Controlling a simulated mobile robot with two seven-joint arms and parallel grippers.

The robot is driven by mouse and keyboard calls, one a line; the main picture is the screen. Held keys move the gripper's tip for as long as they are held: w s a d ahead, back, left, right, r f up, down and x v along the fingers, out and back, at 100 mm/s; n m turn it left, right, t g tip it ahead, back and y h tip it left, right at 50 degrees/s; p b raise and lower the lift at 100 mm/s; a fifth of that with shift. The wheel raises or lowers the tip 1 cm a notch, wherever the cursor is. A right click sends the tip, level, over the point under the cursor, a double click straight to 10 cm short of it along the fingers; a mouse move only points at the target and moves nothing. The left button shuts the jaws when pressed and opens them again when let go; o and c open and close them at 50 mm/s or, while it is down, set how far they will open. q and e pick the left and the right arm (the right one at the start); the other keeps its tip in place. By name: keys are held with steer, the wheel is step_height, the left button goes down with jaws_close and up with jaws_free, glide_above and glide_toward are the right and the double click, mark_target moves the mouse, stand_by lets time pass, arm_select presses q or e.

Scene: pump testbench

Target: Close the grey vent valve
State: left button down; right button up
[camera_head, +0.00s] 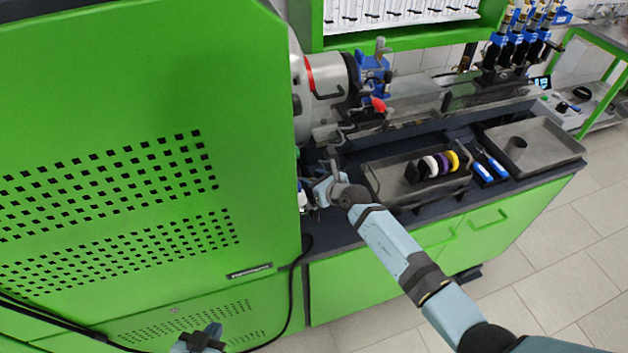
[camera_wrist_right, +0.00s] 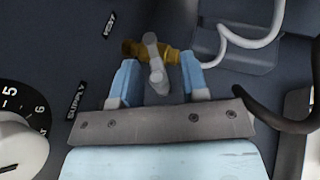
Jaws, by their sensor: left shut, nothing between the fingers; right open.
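The grey vent valve (camera_wrist_right: 155,62) shows in the right wrist view, with a grey lever lying across a horizontal brass body (camera_wrist_right: 133,48). The lever points down the picture, toward my gripper, crosswise to the body. My right gripper (camera_wrist_right: 158,72) is open, one light blue finger on each side of the lever. A gap shows on both sides of the lever; I cannot tell the depth between them. In the head view my right gripper (camera_head: 322,190) is beside the green cabinet, and the valve cannot be made out there. My left gripper (camera_head: 202,338) is shut and empty at the bottom edge.
A VENT label (camera_wrist_right: 109,24), a SUPPLY label (camera_wrist_right: 77,100) and a dial (camera_wrist_right: 15,130) are close by. A white hose (camera_wrist_right: 256,42) and a black cable (camera_wrist_right: 270,118) run at the right. The green cabinet (camera_head: 120,100) stands left; a parts tray (camera_head: 385,180) lies right.

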steer(key=v, duration=1.4)
steer(key=shift+w, duration=0.1)
